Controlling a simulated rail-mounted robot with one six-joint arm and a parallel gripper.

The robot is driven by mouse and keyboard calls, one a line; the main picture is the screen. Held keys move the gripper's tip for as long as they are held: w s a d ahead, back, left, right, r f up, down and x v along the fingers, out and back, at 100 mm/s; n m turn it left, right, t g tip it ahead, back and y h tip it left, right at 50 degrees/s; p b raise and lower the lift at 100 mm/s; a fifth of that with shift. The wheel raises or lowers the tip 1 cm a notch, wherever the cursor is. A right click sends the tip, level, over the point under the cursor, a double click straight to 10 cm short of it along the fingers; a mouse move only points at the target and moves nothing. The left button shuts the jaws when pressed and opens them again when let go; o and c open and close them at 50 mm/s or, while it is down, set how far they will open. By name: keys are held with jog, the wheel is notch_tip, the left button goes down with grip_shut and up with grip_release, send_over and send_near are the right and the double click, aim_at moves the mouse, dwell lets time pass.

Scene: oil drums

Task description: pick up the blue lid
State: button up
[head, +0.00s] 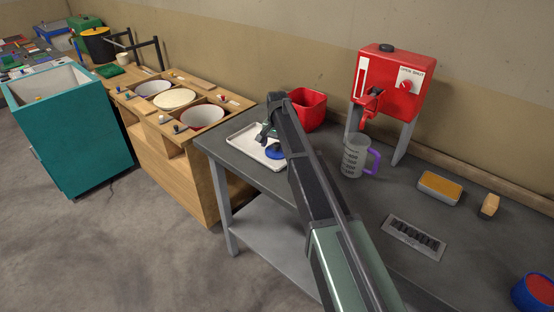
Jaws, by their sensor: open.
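A small round blue lid (276,153) lies in the white tray (243,139) on the grey metal table. My arm hides part of the tray and may cover the lid's right edge. My gripper (265,142) is open, over the tray just above and beside the lid. Its fingers are small and dark in this view, and I cannot tell whether they touch the lid.
A red container (311,108) stands behind the tray. A clear measuring jug (355,157) with a purple handle stands below a red dispenser (388,80). A wooden cabinet (190,190) with bowls stands left. Bare tabletop (375,190) lies right of my arm.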

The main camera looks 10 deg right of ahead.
jog(key=shift+f, duration=0.45)
jog(key=c, duration=0.6)
jog(key=shift+o, duration=0.2)
